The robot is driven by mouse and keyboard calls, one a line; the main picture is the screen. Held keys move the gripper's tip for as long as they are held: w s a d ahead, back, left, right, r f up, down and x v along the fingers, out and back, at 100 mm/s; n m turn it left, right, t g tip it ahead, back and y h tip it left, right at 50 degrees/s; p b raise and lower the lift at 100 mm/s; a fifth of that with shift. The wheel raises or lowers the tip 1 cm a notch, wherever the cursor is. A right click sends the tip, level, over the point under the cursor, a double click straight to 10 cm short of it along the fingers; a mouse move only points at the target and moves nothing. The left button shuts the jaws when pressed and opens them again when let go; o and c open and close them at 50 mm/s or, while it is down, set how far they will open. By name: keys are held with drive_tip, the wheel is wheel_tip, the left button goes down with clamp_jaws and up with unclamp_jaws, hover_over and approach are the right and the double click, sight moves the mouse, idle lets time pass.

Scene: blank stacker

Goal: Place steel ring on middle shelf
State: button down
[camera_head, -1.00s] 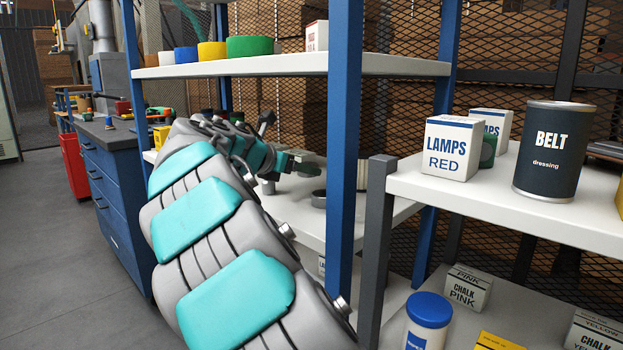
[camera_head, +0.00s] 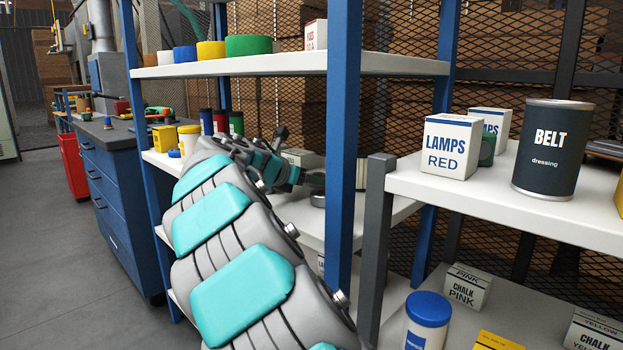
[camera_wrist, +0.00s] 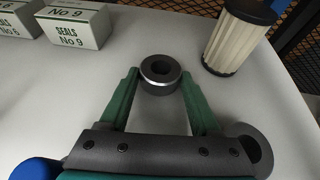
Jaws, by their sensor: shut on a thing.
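A dark grey steel ring (camera_wrist: 160,74) with a bright inner edge is between the green fingertips of my gripper (camera_wrist: 160,79) in the wrist view. The gripper is shut on it. The ring is over the white middle shelf (camera_wrist: 190,28), close to its surface; I cannot tell if it touches. In the head view my gripper (camera_head: 316,180) is over the middle shelf (camera_head: 312,228) of the blue-post rack, partly hidden by the front post.
A pleated filter (camera_wrist: 236,42) stands beyond the held ring to the right. A SEALS box (camera_wrist: 76,27) stands at upper left. The blue post (camera_head: 343,130) rises in front of the shelf. The shelf between box and filter is clear.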

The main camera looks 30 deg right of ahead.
drive_tip(key=shift+c, duration=1.8)
unclamp_jaws()
drive_tip(key=shift+a+r, duration=0.2)
drive_tip(key=shift+r, duration=0.05)
drive_tip(key=v, duration=1.1)
drive_tip(key=shift+s+a+r, duration=0.2)
